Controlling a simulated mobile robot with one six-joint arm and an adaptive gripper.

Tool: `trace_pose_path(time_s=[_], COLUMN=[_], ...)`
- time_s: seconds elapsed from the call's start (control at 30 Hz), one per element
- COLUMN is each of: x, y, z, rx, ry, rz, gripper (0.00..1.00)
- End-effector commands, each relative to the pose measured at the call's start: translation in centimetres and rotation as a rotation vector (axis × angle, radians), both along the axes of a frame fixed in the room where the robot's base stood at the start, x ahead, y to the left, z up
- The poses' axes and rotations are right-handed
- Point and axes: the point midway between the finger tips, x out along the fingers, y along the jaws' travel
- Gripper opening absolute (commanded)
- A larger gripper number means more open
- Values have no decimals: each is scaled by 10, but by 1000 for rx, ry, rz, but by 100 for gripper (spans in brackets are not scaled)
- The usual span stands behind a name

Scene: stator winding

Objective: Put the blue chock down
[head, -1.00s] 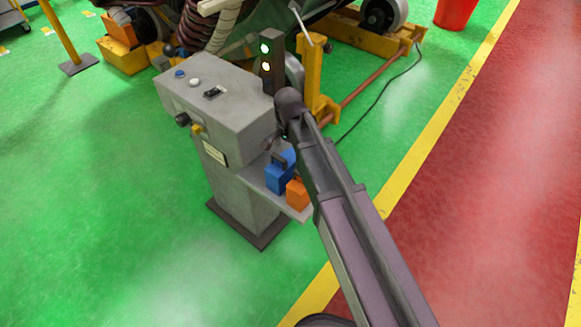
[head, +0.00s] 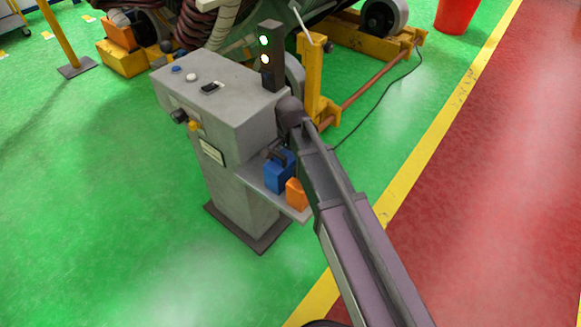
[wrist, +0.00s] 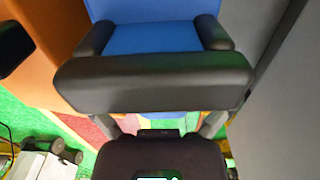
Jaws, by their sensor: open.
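The blue chock (head: 279,174) stands upright on the grey side shelf (head: 254,180) of the control pedestal. In the wrist view its blue body (wrist: 155,38) and black handle (wrist: 150,82) fill the upper middle, close to the camera. The orange chock (head: 296,193) stands beside it, nearer the shelf's outer end; it also shows in the wrist view (wrist: 50,30) at the left. In the head view my arm hides most of the gripper.
The grey control pedestal (head: 215,105) with buttons and a lit signal tower (head: 267,55) stands right beside the shelf. A yellow post (head: 314,80) and a rusty bar (head: 365,92) lie behind my arm.

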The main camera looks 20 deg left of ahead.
Motion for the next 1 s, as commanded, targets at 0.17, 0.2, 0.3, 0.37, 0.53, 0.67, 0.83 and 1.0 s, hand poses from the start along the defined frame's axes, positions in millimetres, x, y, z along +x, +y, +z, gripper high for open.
trace_pose_path(time_s=[0.17,0.2,0.3,0.37,0.53,0.67,0.83,1.0], x=[0,0,0,0,0,0,0,0], y=[0,0,0,0,0,0,0,0], z=[0,0,0,0,0,0,1,1], rx=[0,0,0,0,0,0,0,0], ry=[0,0,0,0,0,0,0,0], rz=[0,0,0,0,0,0,-1,-1], gripper=[100,100,100,100,88,50,24,24])
